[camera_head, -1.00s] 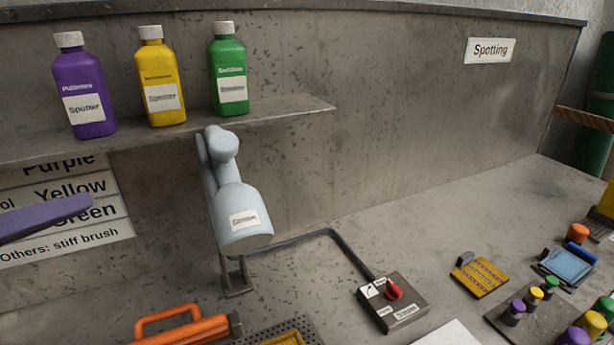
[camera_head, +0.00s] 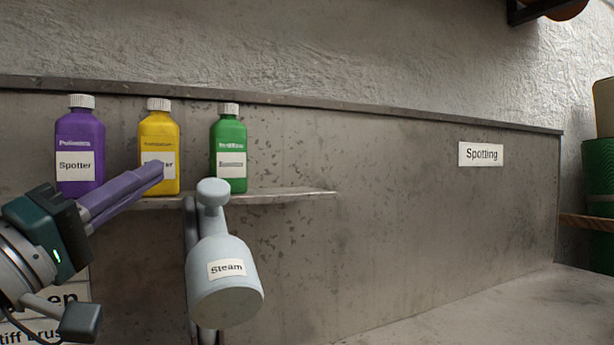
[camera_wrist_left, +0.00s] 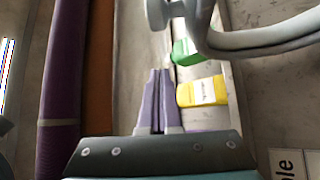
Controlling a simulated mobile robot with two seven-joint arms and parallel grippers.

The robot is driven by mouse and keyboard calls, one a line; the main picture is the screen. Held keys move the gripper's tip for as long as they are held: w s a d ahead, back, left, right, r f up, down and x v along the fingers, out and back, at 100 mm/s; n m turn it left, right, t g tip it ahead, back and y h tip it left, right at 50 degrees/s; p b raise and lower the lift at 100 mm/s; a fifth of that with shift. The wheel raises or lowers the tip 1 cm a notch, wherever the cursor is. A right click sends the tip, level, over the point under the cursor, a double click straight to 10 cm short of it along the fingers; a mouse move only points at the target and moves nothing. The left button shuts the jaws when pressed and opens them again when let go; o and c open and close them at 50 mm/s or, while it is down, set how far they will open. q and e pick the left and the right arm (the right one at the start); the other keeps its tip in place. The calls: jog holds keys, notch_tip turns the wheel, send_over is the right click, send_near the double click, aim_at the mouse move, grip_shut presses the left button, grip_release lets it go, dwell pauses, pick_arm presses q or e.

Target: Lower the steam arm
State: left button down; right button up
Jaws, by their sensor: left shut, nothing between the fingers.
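The steam arm is a pale blue-grey head (camera_head: 225,295) labelled "Steam", with a rounded knob (camera_head: 213,193) at its top, raised in front of the panel below the shelf. Part of it also shows at the top of the left wrist view (camera_wrist_left: 250,38). My left gripper (camera_head: 158,172) has purple fingers, shut and empty. Its tips overlap the yellow bottle's label in the head view, left of and slightly above the steam arm's knob. In the left wrist view the shut fingers (camera_wrist_left: 158,74) point towards the steam arm, apart from it. My right gripper is not in view.
Purple (camera_head: 80,135), yellow (camera_head: 158,130) and green (camera_head: 229,140) bottles stand on the shelf (camera_head: 290,196) close behind the left gripper and steam arm. A "Spotting" sign (camera_head: 481,154) is on the panel. The visible counter (camera_head: 480,315) at the right is bare.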

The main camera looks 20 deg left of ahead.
pick_arm(q)
jog(key=w+d, duration=0.1)
jog(key=w+d+p, duration=0.1)
jog(key=w+d, duration=0.1)
jog(key=shift+d+f, duration=0.2)
jog(key=shift+f, duration=0.05)
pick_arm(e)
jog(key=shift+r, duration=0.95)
